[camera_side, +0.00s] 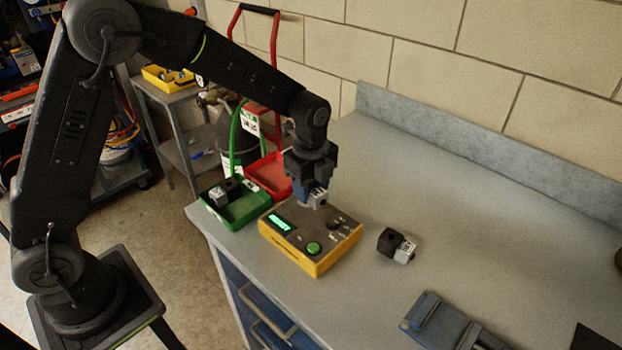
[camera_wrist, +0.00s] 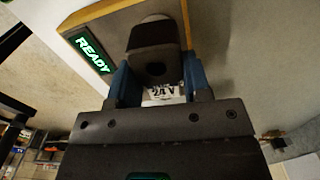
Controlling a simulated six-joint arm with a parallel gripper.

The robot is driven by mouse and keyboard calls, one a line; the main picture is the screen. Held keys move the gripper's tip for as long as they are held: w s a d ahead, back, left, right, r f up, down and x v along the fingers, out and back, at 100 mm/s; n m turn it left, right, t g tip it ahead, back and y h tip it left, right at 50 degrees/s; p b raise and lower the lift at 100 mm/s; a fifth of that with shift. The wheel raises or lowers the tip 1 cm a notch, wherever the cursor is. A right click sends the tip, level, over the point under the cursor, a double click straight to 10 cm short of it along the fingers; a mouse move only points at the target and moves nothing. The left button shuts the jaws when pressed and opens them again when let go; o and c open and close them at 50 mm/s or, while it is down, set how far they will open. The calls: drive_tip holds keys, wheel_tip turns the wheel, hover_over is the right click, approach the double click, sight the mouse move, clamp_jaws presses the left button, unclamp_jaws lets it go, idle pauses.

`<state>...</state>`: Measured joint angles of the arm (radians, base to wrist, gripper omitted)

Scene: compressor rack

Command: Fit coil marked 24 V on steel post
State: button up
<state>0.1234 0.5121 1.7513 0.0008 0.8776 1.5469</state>
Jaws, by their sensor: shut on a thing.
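My gripper (camera_side: 308,192) is shut on a coil (camera_side: 318,199) and holds it above the back part of a yellow and grey tester box. In the wrist view the coil (camera_wrist: 152,62) is a black block with a round hole, between my blue fingers (camera_wrist: 153,85). Its pale label reads 24 V, partly covered by the gripper. The tester box (camera_side: 300,262) has a lit green display, which reads READY in the wrist view, and a green button. Another black coil with a grey connector (camera_side: 397,245) lies on the bench to the right. I cannot make out the steel post.
A green tray (camera_side: 259,216) with a coil in it stands at the bench's left edge, with a red tray (camera_side: 283,186) behind. A blue-grey vise-like fixture (camera_side: 440,322) lies at the front right.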

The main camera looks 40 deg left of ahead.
drive_tip(key=shift+f, duration=0.5)
idle(0.3)
drive_tip(key=o, duration=1.5)
drive_tip(key=shift+r, duration=3.5)
